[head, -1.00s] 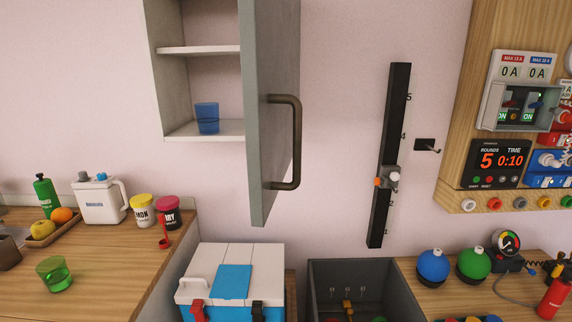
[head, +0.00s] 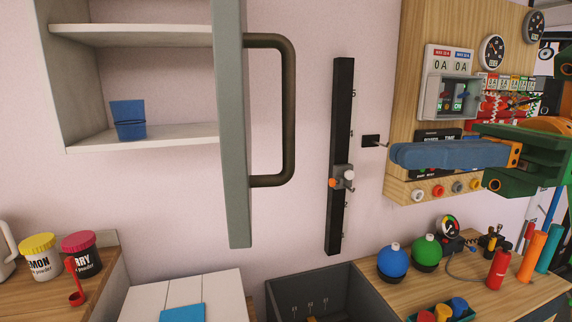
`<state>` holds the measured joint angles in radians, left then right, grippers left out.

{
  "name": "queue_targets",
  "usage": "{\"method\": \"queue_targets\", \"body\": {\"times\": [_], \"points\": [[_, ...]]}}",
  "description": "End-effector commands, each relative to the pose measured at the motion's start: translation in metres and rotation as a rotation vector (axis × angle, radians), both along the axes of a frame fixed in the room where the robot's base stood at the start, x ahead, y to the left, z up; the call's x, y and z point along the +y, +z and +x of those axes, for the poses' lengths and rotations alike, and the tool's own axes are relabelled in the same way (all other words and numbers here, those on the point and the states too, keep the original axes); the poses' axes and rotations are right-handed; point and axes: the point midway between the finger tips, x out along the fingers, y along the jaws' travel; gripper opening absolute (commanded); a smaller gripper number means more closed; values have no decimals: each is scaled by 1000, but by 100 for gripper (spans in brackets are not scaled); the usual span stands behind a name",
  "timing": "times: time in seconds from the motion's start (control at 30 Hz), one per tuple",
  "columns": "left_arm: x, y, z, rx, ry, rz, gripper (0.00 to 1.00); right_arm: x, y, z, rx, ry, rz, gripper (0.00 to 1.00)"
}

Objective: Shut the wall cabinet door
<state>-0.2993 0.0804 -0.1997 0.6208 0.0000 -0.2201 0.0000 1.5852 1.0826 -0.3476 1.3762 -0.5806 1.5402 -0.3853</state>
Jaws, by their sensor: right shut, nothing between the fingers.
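The wall cabinet (head: 62,85) is at the upper left, its inside showing two shelves. Its grey door (head: 232,140) stands open, seen nearly edge-on and jutting toward me. A dark bar handle (head: 288,110) sticks out from the right side of the door. My right gripper (head: 396,155) reaches in from the right, its blue fingers shut and empty. It is to the right of the handle and apart from it, in front of the control panel in the picture. My left gripper is not in view.
A blue cup (head: 129,120) stands on the lower shelf. A black slider rail (head: 341,220) is on the wall between the handle and my gripper. A white-lidded cooler (head: 190,295) and a dark bin (head: 320,280) are below. A wooden panel (head: 412,60) is at the right.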

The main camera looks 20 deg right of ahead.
Motion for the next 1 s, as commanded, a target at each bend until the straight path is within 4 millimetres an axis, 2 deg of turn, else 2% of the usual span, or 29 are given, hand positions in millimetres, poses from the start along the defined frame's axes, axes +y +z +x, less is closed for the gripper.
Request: {"method": "queue_targets", "body": {"times": [0.3,0.5,0.7,1.0], "points": [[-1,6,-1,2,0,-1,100,70,2,9,2,5,0,0],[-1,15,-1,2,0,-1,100,100,3,13,4,3,2,0],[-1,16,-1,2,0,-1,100,110,1,15,3,2,4,0],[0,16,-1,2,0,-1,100,110,1,15,4,2,6,0]]}}
